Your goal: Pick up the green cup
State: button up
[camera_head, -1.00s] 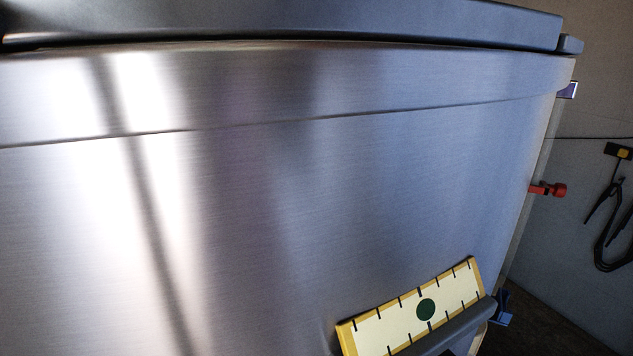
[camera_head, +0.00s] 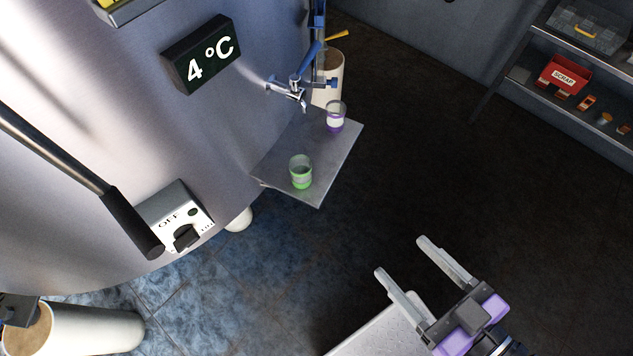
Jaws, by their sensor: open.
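The green cup (camera_head: 300,173) is a small clear cup with a green band and base. It stands upright near the front of a grey shelf plate (camera_head: 318,192) fixed to the tank's side. A similar purple cup (camera_head: 335,117) stands behind it on the same plate, below the tap. My gripper (camera_head: 411,256) is at the lower right of the view, open and empty. It is well apart from the green cup, with its two pale fingers pointing up and left.
A black-gripped lever (camera_head: 133,222) and an OFF switch box (camera_head: 172,215) are at left. A rack (camera_head: 575,95) stands at upper right. Dark floor lies between.

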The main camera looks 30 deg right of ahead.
aim_at(299, 165)
jog(key=k+j+z, duration=0.1)
jog(key=j, duration=0.7)
jog(key=k+j, duration=0.1)
jog(key=j, duration=0.65)
jog(key=i+z, duration=0.05)
